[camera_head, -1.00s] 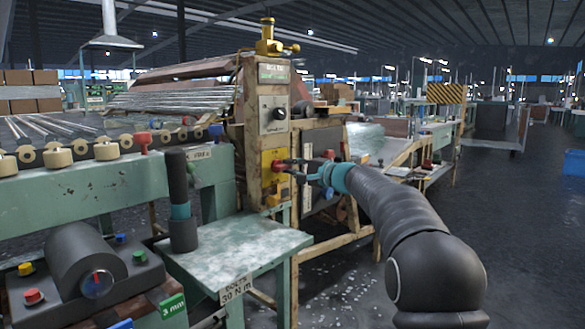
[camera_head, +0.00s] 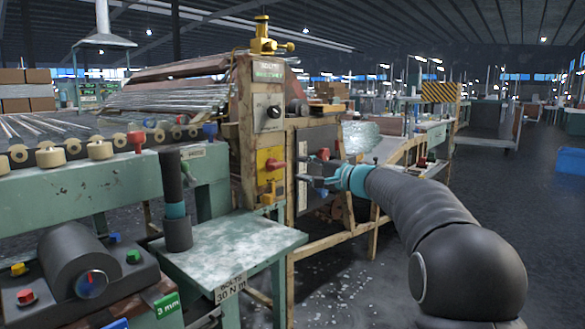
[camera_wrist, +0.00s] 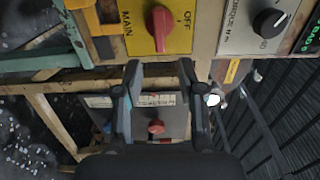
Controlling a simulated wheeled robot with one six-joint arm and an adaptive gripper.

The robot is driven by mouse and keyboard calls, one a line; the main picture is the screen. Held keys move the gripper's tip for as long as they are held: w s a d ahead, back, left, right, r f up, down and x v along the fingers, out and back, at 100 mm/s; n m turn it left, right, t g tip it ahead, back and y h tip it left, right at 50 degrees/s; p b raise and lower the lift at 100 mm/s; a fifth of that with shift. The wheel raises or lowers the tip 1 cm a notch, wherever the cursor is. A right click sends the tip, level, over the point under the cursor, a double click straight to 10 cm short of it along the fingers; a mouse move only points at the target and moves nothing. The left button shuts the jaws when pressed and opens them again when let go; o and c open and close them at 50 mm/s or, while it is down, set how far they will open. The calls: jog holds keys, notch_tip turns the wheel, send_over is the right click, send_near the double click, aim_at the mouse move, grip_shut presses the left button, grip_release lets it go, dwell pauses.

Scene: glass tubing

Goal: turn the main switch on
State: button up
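The main switch is a red knob (camera_head: 274,164) on a yellow plate (camera_head: 265,181) on the machine's wooden post. In the wrist view the red knob (camera_wrist: 158,28) lies at the top, beside the labels MAIN and OFF. Its grip lies crosswise, about level in the head view; OFF is printed to one side of it. No ON label can be read. My gripper (camera_head: 304,171) is just right of the plate, apart from the knob. In the wrist view my gripper (camera_wrist: 159,70) has its two fingers spread, with nothing between them.
A grey panel with a second red knob (camera_wrist: 156,127) lies behind my fingers. A black dial (camera_head: 274,112) sits above the yellow plate. A green table (camera_head: 230,243) stands in front, with a dark cylinder (camera_head: 175,200) upright on its left edge. Open floor lies to the right.

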jog(key=v, duration=0.5)
jog(key=shift+s+d, duration=0.15)
notch_tip(320, 180, down, 10)
jog(key=s+g+h, duration=0.2)
jog(key=g, duration=0.1)
jog(key=s+f+n+g+h+p, duration=0.1)
jog(key=s+f+n+g+h, duration=0.15)
jog(key=s+f, duration=0.65)
jog(key=s+d+r+n+h+p, duration=0.1)
jog(key=s+n+h+p, duration=0.1)
jog(key=s, duration=0.9)
jog(key=s+d+r+n+h+p, duration=0.1)
jog(key=s+d+n+h+p, duration=0.1)
jog(key=s, duration=1)
jog(key=s+d+r+n+g+h+p, duration=0.1)
jog(key=s+r+n+h+p, duration=0.1)
jog(key=s, duration=1)
jog(key=shift+d+h+p, duration=0.4)
jog(key=shift+h+p, duration=0.35)
jog(key=shift+h, duration=0.6)
